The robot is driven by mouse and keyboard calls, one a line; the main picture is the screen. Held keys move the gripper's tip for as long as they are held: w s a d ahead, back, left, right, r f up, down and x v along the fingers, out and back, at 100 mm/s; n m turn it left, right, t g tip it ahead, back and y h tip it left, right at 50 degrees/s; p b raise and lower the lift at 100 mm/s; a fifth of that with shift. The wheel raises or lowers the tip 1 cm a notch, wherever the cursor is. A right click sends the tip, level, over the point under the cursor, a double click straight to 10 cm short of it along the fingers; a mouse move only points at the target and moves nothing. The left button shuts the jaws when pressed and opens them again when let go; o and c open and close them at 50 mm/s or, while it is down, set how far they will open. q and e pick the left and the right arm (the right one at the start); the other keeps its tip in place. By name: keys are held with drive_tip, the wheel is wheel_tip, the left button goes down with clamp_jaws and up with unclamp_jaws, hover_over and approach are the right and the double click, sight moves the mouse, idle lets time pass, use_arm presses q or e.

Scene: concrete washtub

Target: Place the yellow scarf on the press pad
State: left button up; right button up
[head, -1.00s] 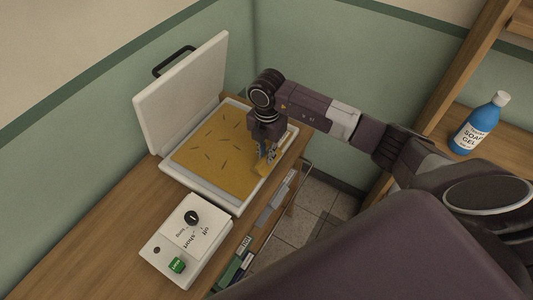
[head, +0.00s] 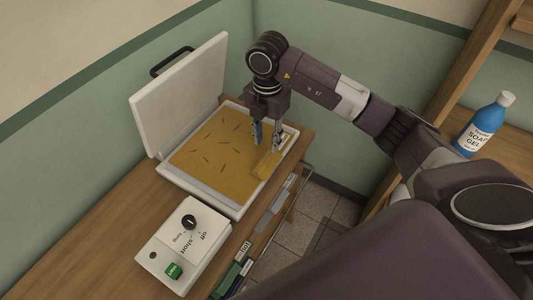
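The yellow scarf (head: 215,152), mustard with dark flecks, lies spread nearly flat over the press pad (head: 228,207), whose pale rim shows around it. A narrow folded or raised strip of the scarf shows at the pad's right edge, under my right gripper. My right gripper (head: 267,147) points down above that edge, its two fingers apart with nothing seen held between them. My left gripper is not in view.
The press's white lid (head: 180,95) stands open behind the pad, with a dark handle (head: 172,60). A white control box (head: 185,243) with a knob and green button sits in front on the wooden counter (head: 100,238). A blue soap bottle (head: 484,126) stands on the right shelf.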

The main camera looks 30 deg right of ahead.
drive_tip(key=shift+r+b, duration=0.3)
drive_tip(key=shift+r, duration=1.5)
drive_tip(key=shift+a, duration=0.1)
